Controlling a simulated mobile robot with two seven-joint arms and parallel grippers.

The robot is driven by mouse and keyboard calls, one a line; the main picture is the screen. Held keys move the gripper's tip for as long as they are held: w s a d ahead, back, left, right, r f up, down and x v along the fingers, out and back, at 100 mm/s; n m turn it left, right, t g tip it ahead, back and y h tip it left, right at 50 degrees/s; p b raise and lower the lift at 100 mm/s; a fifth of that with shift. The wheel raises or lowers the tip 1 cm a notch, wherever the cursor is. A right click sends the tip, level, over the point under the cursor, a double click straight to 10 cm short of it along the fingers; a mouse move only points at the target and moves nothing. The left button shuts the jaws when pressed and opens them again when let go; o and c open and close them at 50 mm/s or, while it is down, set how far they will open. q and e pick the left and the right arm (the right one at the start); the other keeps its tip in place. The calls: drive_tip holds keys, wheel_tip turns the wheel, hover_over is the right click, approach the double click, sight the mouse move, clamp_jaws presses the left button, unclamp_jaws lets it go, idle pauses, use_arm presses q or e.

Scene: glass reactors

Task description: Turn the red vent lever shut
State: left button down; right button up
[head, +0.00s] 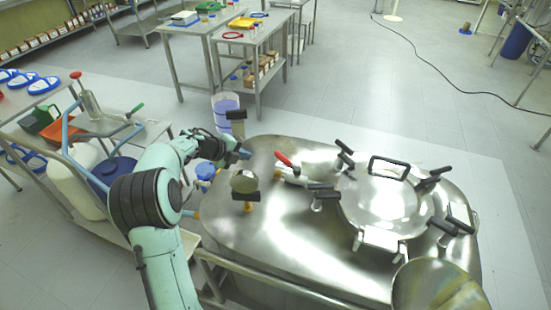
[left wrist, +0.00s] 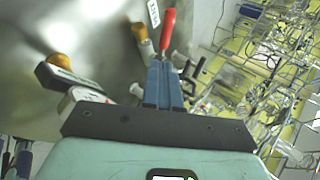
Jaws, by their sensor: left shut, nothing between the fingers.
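The red vent lever (head: 284,159) sits on the steel reactor lid, left of the round manway cover, its red handle pointing up and left. In the left wrist view the red lever (left wrist: 168,30) shows just beyond my fingertips. My left gripper (head: 244,154) is shut and empty, left of the lever in the head view, with a gap between them there. In the left wrist view the shut blue fingers (left wrist: 160,66) point toward the lever's lower end; I cannot tell whether they touch it. My right gripper is not in view.
The manway cover (head: 383,200) with several black-handled clamps lies right of the lever. A bucket (head: 226,104) stands behind. The lid's front left is mostly clear.

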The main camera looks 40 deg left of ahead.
use_arm(q)
approach(281, 160)
drive_tip(key=f, duration=0.2)
drive_tip(key=w, duration=0.1)
drive_tip(key=w+f+p, duration=0.1)
drive_tip(key=w, duration=0.2)
drive_tip(key=shift+d+f+p, duration=0.2)
drive_tip(key=shift+d+p, duration=0.1)
drive_tip(key=shift+p, duration=0.05)
drive_tip(key=shift+w+d+f, duration=0.1)
drive_tip(key=shift+w+f, duration=0.25)
drive_tip(key=shift+w, duration=0.2)
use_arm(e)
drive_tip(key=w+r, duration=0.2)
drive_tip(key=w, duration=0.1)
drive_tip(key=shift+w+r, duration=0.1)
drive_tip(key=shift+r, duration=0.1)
use_arm(q)
drive_tip(key=shift+s, duration=0.15)
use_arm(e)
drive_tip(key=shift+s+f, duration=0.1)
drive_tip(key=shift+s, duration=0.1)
